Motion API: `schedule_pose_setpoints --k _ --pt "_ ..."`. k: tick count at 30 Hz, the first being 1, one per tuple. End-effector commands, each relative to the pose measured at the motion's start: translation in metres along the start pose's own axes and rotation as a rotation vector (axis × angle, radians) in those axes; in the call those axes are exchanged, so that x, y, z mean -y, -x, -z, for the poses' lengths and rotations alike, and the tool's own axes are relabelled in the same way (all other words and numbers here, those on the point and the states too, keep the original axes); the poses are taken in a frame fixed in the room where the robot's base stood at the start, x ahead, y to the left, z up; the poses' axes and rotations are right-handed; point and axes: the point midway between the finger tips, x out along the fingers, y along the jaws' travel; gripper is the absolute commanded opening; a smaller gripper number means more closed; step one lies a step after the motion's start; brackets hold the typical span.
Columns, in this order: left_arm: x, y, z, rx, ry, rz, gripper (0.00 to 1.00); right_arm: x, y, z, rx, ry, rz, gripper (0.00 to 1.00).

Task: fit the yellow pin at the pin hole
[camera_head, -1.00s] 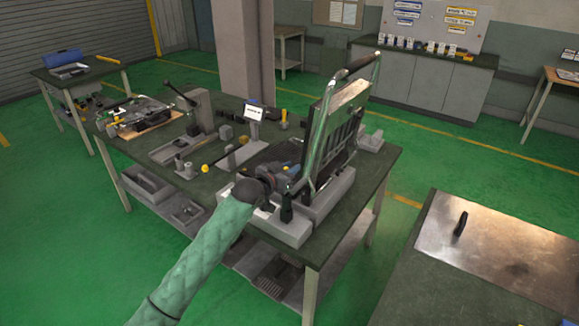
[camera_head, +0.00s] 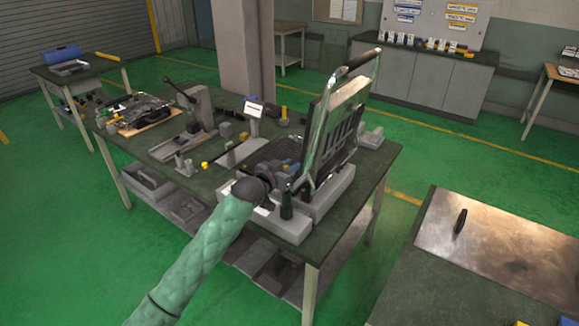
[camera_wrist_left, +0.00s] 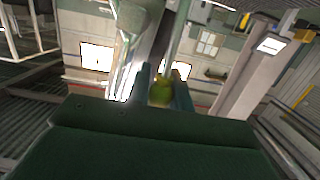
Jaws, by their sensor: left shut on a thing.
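My left arm, in a green sleeve, reaches in from the bottom in the head view. Its left gripper (camera_head: 284,172) is at the near left side of the machine with the raised lid (camera_head: 340,125). In the left wrist view the fingers are shut on a rounded yellow-green end, which I take as the yellow pin (camera_wrist_left: 160,92). The rest of the pin is hidden, and in the head view I cannot make it out at the gripper. I cannot make out the pin hole. My right gripper is not in view.
The green-topped workbench (camera_head: 357,190) carries the machine, a small white display (camera_head: 253,110), a lever press (camera_head: 200,107) and small yellow-topped parts. A side table with a metal plate (camera_head: 500,235) stands at right. Raised chrome bars (camera_head: 320,130) stand close beside my gripper.

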Motion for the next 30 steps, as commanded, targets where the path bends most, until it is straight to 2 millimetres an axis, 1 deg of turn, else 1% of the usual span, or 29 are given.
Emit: schedule_pose_setpoints --k 14,21,30 --pt "-0.0001 0.0 -0.0001 0.0 0.0 0.0 0.0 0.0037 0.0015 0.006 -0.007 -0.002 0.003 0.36" --pt "-0.0001 0.0001 0.0004 0.001 0.0 0.0 0.0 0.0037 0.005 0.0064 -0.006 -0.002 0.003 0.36" --pt "-0.0002 -0.0001 -0.0003 0.0 0.0 0.0 0.0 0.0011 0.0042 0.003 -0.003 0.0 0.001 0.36"
